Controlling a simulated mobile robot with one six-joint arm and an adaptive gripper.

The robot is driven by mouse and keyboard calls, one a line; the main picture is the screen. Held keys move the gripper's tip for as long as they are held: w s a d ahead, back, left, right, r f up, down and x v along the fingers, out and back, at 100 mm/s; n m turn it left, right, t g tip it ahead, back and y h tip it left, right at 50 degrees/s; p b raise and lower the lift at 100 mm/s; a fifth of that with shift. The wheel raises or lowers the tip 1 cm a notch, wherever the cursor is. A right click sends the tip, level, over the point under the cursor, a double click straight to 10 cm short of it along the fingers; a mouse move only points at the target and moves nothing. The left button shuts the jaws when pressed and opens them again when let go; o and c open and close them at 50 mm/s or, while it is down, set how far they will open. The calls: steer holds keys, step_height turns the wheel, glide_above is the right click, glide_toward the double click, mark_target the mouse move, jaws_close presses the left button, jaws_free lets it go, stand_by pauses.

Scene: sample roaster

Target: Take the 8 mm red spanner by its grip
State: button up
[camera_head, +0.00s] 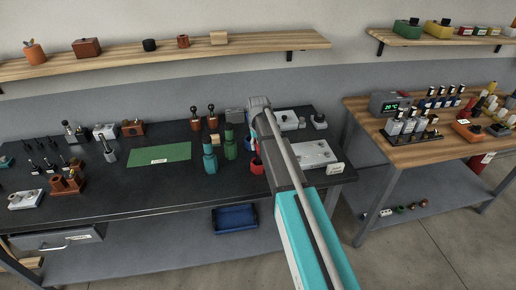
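I cannot make out a spanner marked 8 mm or a red spanner anywhere in the head view. A small red object (257,164) stands on the dark bench, partly hidden behind my arm; its kind is not clear. Several small dark upright items (31,167) stand at the bench's left end, too small to identify. My arm crosses the middle of the view over the bench's right part. My gripper does not show; it is out of view or hidden behind the arm.
The dark bench (120,200) holds a green mat (160,154), a teal bottle (209,158), a green bottle (230,144) and a white plate-like device (314,155). A blue tray (234,218) lies below. A wooden table (420,152) with bottles stands right. Shelves (120,61) hang above.

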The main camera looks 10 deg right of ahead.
jaws_close()
steer(key=shift+r, duration=0.1)
step_height(320, 180, up, 10)
steer(key=p, duration=1)
stand_by(0.7)
